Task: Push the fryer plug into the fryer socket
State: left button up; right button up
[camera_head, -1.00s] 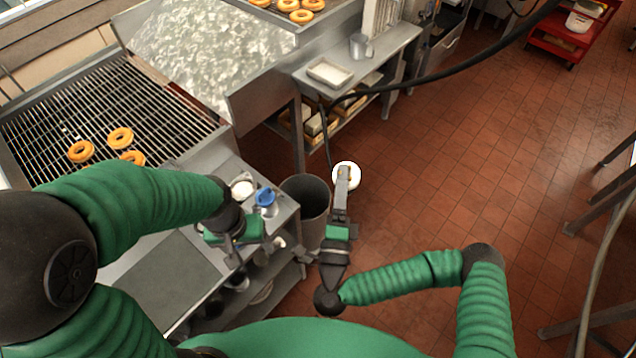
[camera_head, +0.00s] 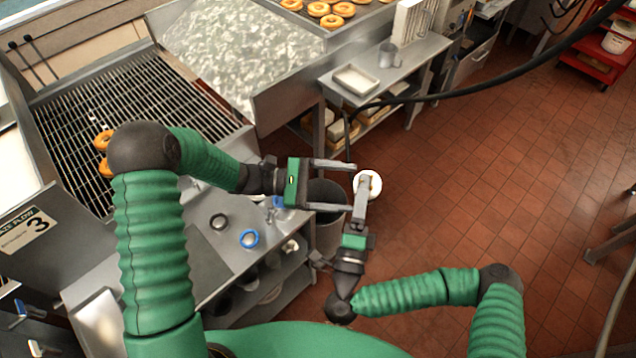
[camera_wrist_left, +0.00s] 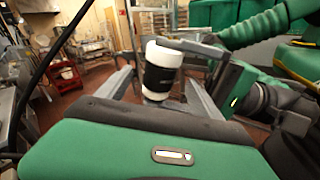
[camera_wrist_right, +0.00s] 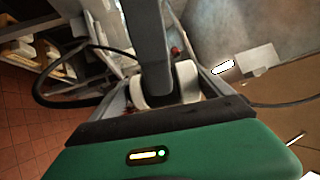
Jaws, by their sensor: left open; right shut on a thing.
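The thing I take to be the fryer plug is a white cylinder (camera_head: 374,184) with a wide black band, clearest in the left wrist view (camera_wrist_left: 161,72). My right gripper (camera_head: 365,182) is shut on it, above the floor beside the grey bin. It also shows white behind a finger in the right wrist view (camera_wrist_right: 186,80). My left gripper (camera_head: 352,187) is open, its fingers pointing right toward the plug from the left. In the left wrist view the plug appears between those fingers; contact cannot be told. I cannot pick out the fryer socket with certainty.
A grey bin (camera_head: 327,238) stands just under the grippers. A black cable (camera_head: 470,93) crosses behind toward a steel shelf table (camera_head: 425,58). The tiled floor (camera_head: 480,190) at right is open.

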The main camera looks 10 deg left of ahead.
pick_arm(q)
jog(key=d, duration=0.5)
jog(key=shift+w, duration=0.25)
jog(key=shift+d, duration=0.2)
pick_arm(e)
jog(key=shift+a, duration=0.15)
pick_arm(q)
jog(key=shift+a, duration=0.1)
pick_arm(e)
jog(key=shift+a, duration=0.1)
pick_arm(q)
jog(key=c, duration=1.6)
pick_arm(e)
jog(key=o, duration=1.8)
jog(key=shift+s, duration=0.1)
